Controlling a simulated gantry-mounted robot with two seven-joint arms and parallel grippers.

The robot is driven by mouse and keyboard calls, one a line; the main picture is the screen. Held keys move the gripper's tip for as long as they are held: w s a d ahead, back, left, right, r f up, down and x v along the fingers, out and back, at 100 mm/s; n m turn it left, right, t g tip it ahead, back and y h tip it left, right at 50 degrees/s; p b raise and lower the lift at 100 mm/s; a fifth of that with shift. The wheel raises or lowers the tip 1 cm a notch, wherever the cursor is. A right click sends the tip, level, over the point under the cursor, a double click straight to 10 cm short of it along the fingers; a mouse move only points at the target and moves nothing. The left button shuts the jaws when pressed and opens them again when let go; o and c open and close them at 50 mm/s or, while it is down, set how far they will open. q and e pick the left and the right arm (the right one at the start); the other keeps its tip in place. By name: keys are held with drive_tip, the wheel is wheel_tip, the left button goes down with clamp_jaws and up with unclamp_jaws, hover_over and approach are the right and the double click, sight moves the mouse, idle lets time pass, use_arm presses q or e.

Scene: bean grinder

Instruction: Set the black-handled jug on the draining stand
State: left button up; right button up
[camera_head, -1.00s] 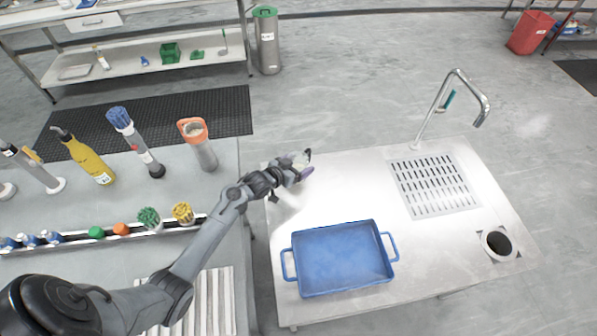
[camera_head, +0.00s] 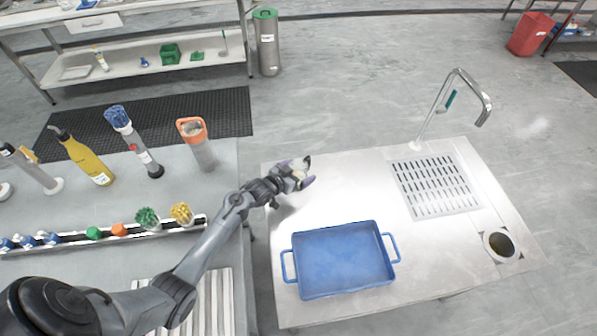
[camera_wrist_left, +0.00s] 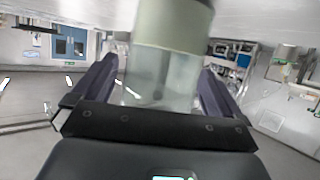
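My left gripper (camera_head: 298,174) is above the far left corner of the steel counter. In the left wrist view, a clear jug (camera_wrist_left: 160,80) with a pale green band stands between the two dark purple fingers, which lie close against its sides. In the head view the jug is small and mostly hidden by the fingers; a dark bit beside them may be its black handle. A slotted draining plate (camera_head: 436,186) is set into the right part of the counter and is bare. It is the only draining surface I see. My right gripper is out of view.
A blue two-handled tray (camera_head: 342,260) sits at the counter's front. A tall curved tap (camera_head: 440,105) stands behind the draining plate. A round opening (camera_head: 500,244) is at the right. The side bench (camera_head: 215,215) holds bottles and brushes. The counter's middle is clear.

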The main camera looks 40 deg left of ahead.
use_arm(q)
drive_tip(key=shift+r, duration=0.25)
drive_tip(key=p+v, duration=0.2)
drive_tip(key=v, duration=0.4)
drive_tip(key=shift+s, duration=0.2)
drive_tip(key=s+d+r+g, duration=0.2)
drive_tip(key=s+d, duration=0.3)
drive_tip(key=s, duration=0.4)
drive_tip(key=s+d+r+m+g, duration=0.1)
drive_tip(key=s+d+g, duration=0.3)
drive_tip(key=s, duration=0.5)
drive_tip(key=s+d+r+g, duration=0.3)
drive_tip(key=s+d+g, duration=0.1)
drive_tip(key=s+d, duration=0.4)
drive_tip(key=shift+s+r+m+y, duration=0.3)
drive_tip(key=shift+s+y, duration=0.1)
drive_tip(key=shift+s, duration=0.5)
drive_tip(key=shift+r, duration=0.1)
wheel_tip(320, 180, up, 31)
drive_tip(key=p, duration=3.1)
